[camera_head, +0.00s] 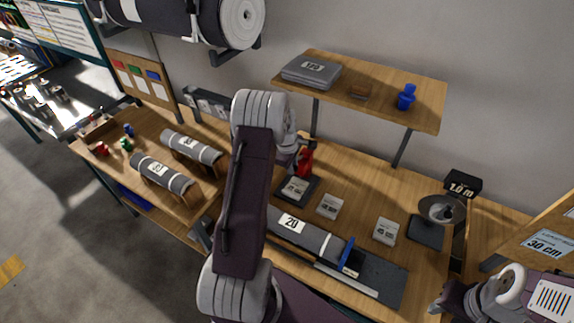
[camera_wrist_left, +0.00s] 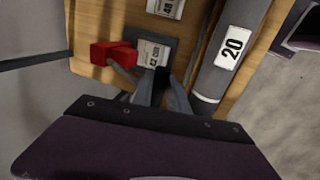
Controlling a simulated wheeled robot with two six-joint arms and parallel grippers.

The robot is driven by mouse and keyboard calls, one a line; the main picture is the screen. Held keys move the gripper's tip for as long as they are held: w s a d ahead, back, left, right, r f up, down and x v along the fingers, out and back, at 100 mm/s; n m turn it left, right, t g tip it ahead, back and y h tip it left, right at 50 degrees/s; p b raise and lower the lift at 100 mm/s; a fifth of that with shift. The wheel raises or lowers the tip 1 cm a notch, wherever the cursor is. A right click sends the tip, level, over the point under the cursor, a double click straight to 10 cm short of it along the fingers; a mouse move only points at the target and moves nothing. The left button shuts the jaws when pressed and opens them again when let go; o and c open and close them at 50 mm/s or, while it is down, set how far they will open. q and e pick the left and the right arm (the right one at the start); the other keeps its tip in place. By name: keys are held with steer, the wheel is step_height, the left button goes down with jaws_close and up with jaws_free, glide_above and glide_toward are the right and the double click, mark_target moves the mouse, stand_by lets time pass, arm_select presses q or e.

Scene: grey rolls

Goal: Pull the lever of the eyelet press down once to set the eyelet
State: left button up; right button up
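The eyelet press shows as a red upright body (camera_head: 306,160) on a dark base plate (camera_head: 310,190), right of my left forearm. In the left wrist view its red part (camera_wrist_left: 112,53) is a block at the left finger's tip. I cannot tell whether they touch, or pick out the lever clearly. My left gripper (camera_wrist_left: 155,75) has its fingers apart with nothing seen between them. In the head view the forearm hides most of it. My right gripper (camera_head: 445,300) is at the bottom right, far from the press, and its fingers are unclear.
Small cards (camera_head: 330,206) lie on the bench. A shelf (camera_head: 420,108) overhangs the back. More grey rolls (camera_head: 165,176) rest at left.

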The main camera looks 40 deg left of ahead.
arm_select(q)
steer(key=shift+f, duration=0.1)
steer(key=shift+s+f+b, duration=0.4)
steer(key=shift+f+b, duration=0.15)
steer(key=shift+f, duration=0.25)
steer(key=shift+s+d+f+b, duration=0.1)
steer(key=shift+s+f+b, duration=0.2)
steer(key=shift+f+b, duration=0.35)
steer(key=shift+f, duration=0.1)
steer(key=shift+s+f+b, duration=0.2)
steer(key=shift+f+b, duration=0.3)
steer(key=shift+f, duration=0.35)
steer(key=shift+s+f+b, duration=0.15)
steer(key=shift+f+b, duration=0.4)
steer(key=shift+f, duration=0.3)
